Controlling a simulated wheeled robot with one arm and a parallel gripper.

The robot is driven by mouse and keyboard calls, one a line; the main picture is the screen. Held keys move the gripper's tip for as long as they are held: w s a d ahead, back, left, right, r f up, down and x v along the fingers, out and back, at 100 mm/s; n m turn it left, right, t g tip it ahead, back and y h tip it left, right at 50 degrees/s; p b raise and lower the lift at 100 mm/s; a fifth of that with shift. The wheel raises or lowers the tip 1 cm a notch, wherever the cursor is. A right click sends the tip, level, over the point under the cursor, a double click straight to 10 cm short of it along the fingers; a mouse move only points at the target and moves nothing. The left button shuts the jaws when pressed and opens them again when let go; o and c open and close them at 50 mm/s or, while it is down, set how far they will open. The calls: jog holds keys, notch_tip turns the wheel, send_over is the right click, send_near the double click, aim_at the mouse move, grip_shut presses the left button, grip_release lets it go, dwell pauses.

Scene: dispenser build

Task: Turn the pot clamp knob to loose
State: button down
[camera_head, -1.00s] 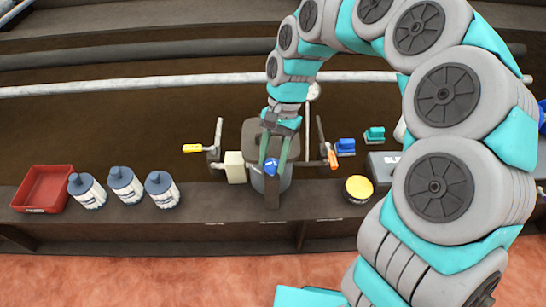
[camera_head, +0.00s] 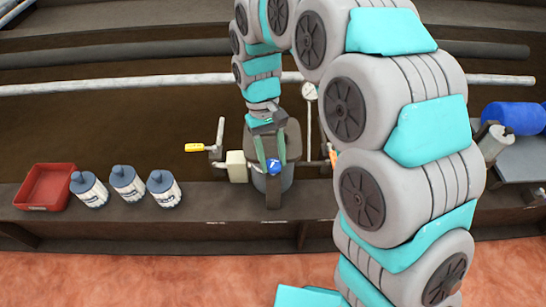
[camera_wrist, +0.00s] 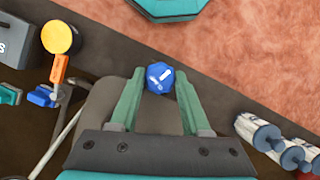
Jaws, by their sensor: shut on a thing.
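The blue pot clamp knob (camera_head: 273,166) sits at the front of the dark grey pot (camera_head: 270,184), above the workbench edge. My gripper (camera_head: 269,164) reaches over the pot from behind, its two green fingers on either side of the knob. In the wrist view the knob (camera_wrist: 160,80) shows white marks on its face and lies between the fingertips of my gripper (camera_wrist: 161,84), which is shut on it. The marks are too small to read as a setting. The pot lid is partly hidden by my gripper.
A lever with a yellow handle (camera_head: 194,147) stands left of the pot, beside a cream box (camera_head: 236,166). A gauge (camera_head: 309,91) rises behind. Several white-and-blue bottles (camera_head: 126,184) and a red tray (camera_head: 46,187) stand left. An orange handle (camera_wrist: 59,70) is right of the pot.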

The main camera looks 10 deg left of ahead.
jog(key=shift+n+h, duration=0.3)
jog(key=shift+n, duration=0.7)
jog(key=shift+t, duration=0.3)
jog(key=shift+c, duration=1.8)
grip_release()
jog(key=shift+a, duration=0.1)
jog(key=shift+v, duration=3.9)
